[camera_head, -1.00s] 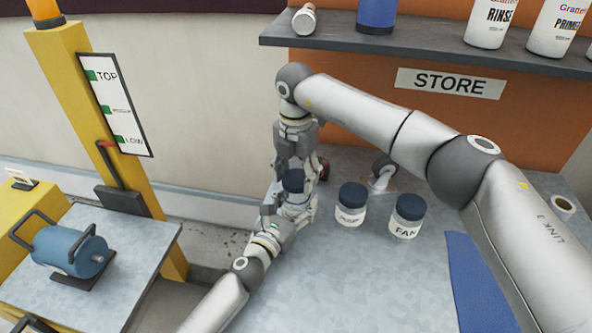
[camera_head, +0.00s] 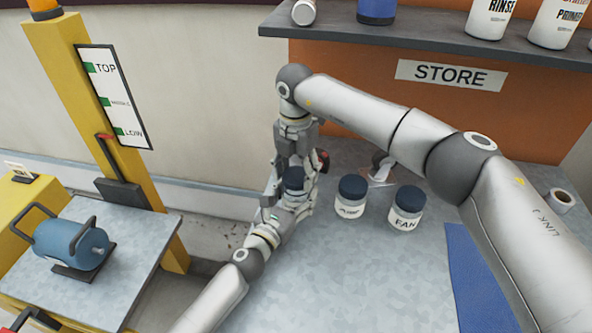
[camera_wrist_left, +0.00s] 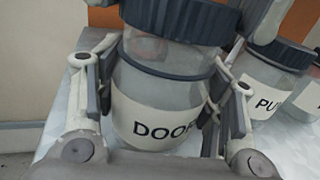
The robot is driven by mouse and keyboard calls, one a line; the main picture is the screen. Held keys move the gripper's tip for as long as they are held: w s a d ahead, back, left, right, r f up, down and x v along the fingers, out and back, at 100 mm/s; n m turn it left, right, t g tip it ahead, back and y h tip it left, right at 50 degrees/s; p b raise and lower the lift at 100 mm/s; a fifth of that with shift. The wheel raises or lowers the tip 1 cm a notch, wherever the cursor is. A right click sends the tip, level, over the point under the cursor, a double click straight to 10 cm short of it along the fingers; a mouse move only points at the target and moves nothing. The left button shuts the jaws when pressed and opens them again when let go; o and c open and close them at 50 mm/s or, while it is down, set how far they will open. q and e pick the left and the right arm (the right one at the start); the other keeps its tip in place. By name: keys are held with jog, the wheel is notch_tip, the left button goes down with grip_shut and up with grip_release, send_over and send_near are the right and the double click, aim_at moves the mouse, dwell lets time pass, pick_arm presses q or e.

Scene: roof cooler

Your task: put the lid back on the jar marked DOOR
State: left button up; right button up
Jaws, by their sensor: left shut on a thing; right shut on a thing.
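The jar marked DOOR (camera_wrist_left: 160,100) is clear glass with a white label and a dark ring at its rim. It stands upright between the fingers of my left gripper (camera_wrist_left: 165,100), which is shut on it. A dark blue lid (camera_wrist_left: 185,18) is above the jar's mouth in the left wrist view, with a gap showing between lid and rim. My right gripper (camera_head: 295,172) comes from above and is shut on the lid, which also shows in the head view (camera_head: 293,178). In the head view the grippers hide most of the DOOR jar.
Two lidded jars stand close to the right: PUMP (camera_head: 350,210), also in the left wrist view (camera_wrist_left: 262,90), and FAN (camera_head: 405,220). A blue mat (camera_head: 470,285) and a tape roll (camera_head: 560,200) lie farther right. The shelf (camera_head: 400,40) is behind. The front tabletop is clear.

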jog(key=shift+f, duration=0.55)
pick_arm(q)
grip_shut()
pick_arm(e)
jog(key=m, duration=1.3)
jog(key=shift+w+a+m, duration=0.1)
jog(key=shift+w+m, duration=0.05)
jog(key=shift+m, duration=0.25)
jog(key=m, duration=0.3)
jog(key=shift+a+f, duration=0.1)
jog(key=shift+a, duration=0.2)
pick_arm(q)
jog(key=shift+f, duration=0.1)
pick_arm(e)
jog(key=shift+d+m, duration=0.15)
jog(key=shift+m, duration=1.05)
jog(key=shift+d, duration=0.1)
